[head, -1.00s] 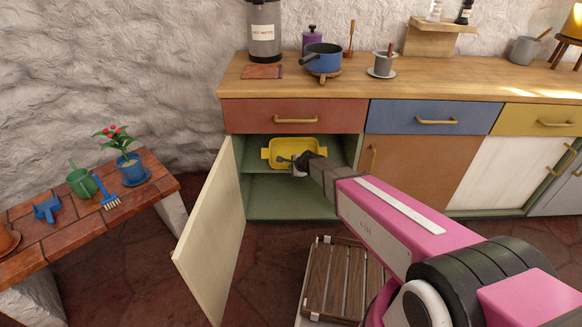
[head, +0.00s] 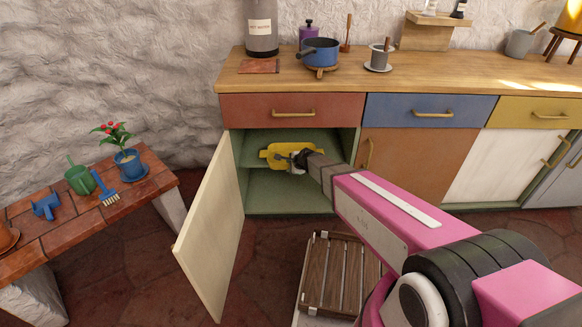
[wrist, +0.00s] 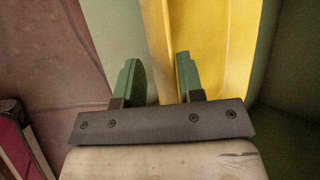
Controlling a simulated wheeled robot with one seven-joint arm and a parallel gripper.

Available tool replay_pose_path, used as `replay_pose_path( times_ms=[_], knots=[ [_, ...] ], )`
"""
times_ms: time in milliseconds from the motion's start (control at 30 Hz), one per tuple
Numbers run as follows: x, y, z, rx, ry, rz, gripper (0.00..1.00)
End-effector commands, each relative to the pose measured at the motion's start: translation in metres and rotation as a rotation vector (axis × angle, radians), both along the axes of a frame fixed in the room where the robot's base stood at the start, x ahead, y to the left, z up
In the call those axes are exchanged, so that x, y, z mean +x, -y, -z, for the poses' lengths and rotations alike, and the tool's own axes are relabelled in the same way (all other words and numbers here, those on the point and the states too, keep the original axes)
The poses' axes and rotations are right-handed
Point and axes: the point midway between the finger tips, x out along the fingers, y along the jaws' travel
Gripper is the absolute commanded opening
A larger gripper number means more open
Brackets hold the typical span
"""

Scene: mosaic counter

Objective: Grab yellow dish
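The yellow dish (head: 275,155) sits on the upper shelf inside the open green cabinet under the red drawer. My gripper (head: 298,160) reaches into the cabinet at the dish's right side and hides part of it. In the wrist view the dish (wrist: 225,50) fills the upper right. My gripper (wrist: 160,80) is open there, with two green fingers apart. The left finger is just outside the dish's near edge and the right finger overlaps the dish, so the edge lies between them. A small gap shows beside the left finger; contact with the right finger cannot be told.
The cream cabinet door (head: 210,225) stands open on the left. The red drawer (head: 290,108) and wooden counter (head: 430,85) are above the opening. A wooden slatted crate (head: 340,275) is on the floor below my arm. A brick bench (head: 90,215) with a plant stands left.

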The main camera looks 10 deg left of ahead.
Motion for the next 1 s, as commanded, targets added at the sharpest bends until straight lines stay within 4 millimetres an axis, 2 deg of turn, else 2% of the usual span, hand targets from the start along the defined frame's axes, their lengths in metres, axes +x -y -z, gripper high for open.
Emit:
replay_pose_path(
  times_ms=[267,733,1000],
  knots=[
    [-0.01,0.01,-0.013,0.0,-0.001,0.0,0.35],
    [-0.047,0.051,-0.072,0.0,0.001,0.0,0.35],
    [-0.049,0.056,-0.079,0.0,0.001,-0.001,0.35]
  ],
)
